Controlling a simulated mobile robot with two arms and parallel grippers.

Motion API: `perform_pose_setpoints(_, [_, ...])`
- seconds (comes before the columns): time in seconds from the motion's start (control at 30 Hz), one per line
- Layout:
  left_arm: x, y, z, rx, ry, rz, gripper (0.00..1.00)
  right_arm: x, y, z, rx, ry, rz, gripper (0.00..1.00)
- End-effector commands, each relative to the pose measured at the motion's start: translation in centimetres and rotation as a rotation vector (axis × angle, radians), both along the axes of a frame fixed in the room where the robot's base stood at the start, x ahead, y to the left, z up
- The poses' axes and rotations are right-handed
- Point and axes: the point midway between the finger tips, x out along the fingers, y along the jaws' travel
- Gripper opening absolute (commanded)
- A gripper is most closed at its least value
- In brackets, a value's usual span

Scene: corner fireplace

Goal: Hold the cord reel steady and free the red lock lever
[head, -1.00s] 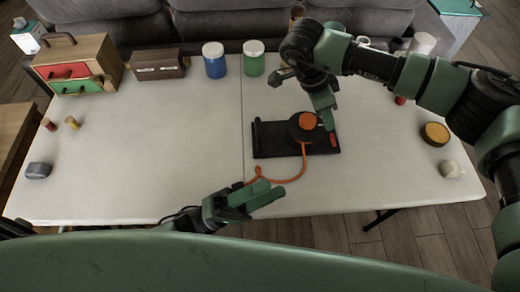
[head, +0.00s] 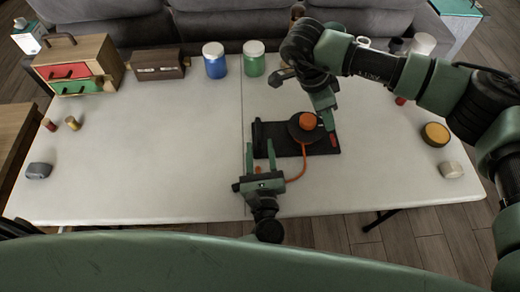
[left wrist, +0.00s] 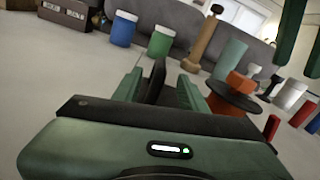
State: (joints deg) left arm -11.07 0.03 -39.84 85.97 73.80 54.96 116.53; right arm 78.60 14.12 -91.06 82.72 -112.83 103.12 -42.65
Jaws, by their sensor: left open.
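The cord reel (head: 296,130) is a dark disc with an orange knob (head: 307,121) on a flat black base (head: 322,148). It also shows in the left wrist view (left wrist: 228,97). The red lock lever (head: 333,139) is at the base's right side. An orange cord (head: 301,168) runs from the reel toward the front, partly hidden by my left gripper. My left gripper (head: 260,146) is open, its fingers pointing at the base's left part, apart from the reel. My right gripper (head: 329,116) is just above the lever; its opening is unclear.
A blue jar (head: 215,66) and a green jar (head: 254,64) stand at the back, left of my right arm. A wooden drawer box (head: 78,66) is back left. A yellow-topped round tin (head: 435,134) is at the right.

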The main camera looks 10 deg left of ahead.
Motion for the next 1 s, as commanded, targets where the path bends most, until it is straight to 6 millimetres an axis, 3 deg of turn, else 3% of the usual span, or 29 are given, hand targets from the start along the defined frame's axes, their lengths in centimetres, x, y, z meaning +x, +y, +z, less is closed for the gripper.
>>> perform_pose_setpoints(0.5, [6.6,1.5,0.0,-0.001,0.0,0.0,0.42,0.0,0.0,0.0,0.0,0.0,0.0,0.36])
perform_pose_setpoints(0.87, [7.3,1.7,0.0,-0.001,0.001,0.0,0.42,0.0,0.0,0.0,0.0,0.0,0.0,0.36])
perform_pose_setpoints(0.9, [7.3,1.7,0.0,-0.001,0.001,0.0,0.39,0.0,0.0,0.0,0.0,0.0,0.0,0.36])
perform_pose_setpoints(1.0, [7.3,1.7,0.0,-0.001,0.001,0.0,0.12,0.0,0.0,0.0,0.0,0.0,0.0,0.36])
